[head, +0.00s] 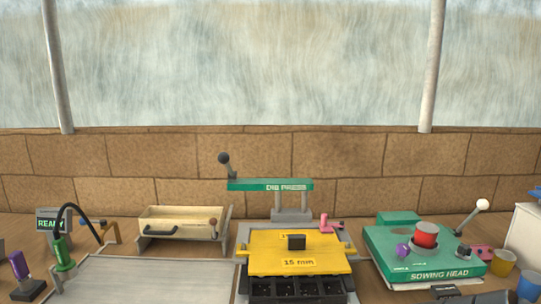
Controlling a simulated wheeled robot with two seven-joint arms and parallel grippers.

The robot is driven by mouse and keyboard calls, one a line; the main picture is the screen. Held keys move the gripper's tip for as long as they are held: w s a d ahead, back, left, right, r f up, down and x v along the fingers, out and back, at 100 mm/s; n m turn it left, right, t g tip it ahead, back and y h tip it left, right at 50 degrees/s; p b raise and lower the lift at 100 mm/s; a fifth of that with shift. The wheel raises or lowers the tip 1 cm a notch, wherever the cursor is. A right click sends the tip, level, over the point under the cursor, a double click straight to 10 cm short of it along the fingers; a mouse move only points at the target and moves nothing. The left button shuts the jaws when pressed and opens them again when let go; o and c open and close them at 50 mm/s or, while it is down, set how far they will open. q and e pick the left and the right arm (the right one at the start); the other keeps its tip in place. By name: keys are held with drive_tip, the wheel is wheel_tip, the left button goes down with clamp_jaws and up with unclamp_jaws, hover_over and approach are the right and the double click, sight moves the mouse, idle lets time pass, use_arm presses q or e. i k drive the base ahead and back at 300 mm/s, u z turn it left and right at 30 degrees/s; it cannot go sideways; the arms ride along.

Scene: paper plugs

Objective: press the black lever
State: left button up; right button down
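A black lever (225,165) with a round dark knob stands up at the left end of a green press arm (270,185) lettered "DIB PRESS". The lever leans slightly, its knob above the arm. The arm sits on a grey post (291,205) behind a yellow plate (285,264) marked "15 mm", which has a black block (296,242) on top. A black tray with square cells (297,289) lies under the plate's front edge. Neither of my grippers shows in the head view.
A green sowing head (400,262) with a red cup (426,234) and a white-knobbed lever (482,205) stands right. A cream box (182,214) with a black handle stands left. A grey tray (145,280) lies front left, near green (63,252) and purple (20,266) tools.

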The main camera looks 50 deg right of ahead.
sight(223, 158)
drive_tip(key=z, duration=0.75)
